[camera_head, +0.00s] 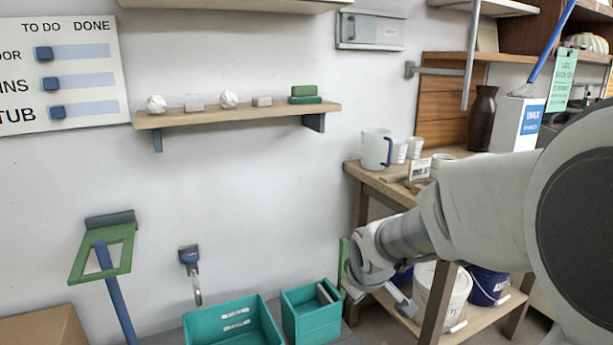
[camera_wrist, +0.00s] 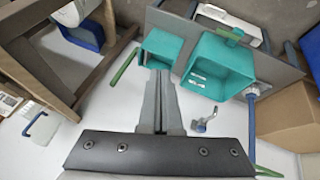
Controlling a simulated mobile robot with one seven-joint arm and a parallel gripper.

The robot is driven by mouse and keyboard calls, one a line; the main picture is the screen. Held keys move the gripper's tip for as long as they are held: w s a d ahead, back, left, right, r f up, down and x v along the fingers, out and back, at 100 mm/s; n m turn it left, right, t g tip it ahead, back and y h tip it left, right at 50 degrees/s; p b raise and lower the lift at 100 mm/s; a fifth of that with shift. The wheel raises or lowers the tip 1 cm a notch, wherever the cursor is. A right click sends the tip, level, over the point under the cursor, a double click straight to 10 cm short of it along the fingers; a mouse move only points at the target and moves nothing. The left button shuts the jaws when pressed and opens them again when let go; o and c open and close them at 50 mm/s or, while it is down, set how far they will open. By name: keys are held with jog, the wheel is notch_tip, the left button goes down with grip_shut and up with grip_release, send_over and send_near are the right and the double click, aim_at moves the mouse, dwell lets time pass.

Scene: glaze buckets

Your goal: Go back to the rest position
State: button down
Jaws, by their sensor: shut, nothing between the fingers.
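My gripper (camera_wrist: 161,78) is shut and empty, its two grey fingers together in the wrist view. It points toward the teal bins near the floor, and no object is between the fingers. In the head view my arm reaches in from the right and bends down in front of the wooden workbench (camera_head: 370,174). The fingertips are hard to make out there.
A large teal bin (camera_head: 205,325) and a smaller teal bin (camera_head: 298,325) stand below my gripper. Buckets, one white (camera_head: 452,300) and one blue (camera_head: 490,284), sit on the bench's lower shelf. A wall shelf (camera_head: 230,114) holds small items.

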jog(key=s+d+r+m, duration=0.2)
jog(key=s+r+m, duration=0.25)
jog(key=s, duration=0.75)
jog(key=s+d+r+m, duration=0.25)
jog(key=s+r, duration=0.25)
jog(key=s, duration=0.6)
notch_tip(320, 180, up, 22)
jog(key=p, duration=2.2)
jog(key=shift+s+a+r+g+p, duration=0.15)
jog(key=shift+a+r+g+p, duration=0.05)
jog(key=shift+a+g+p, duration=0.15)
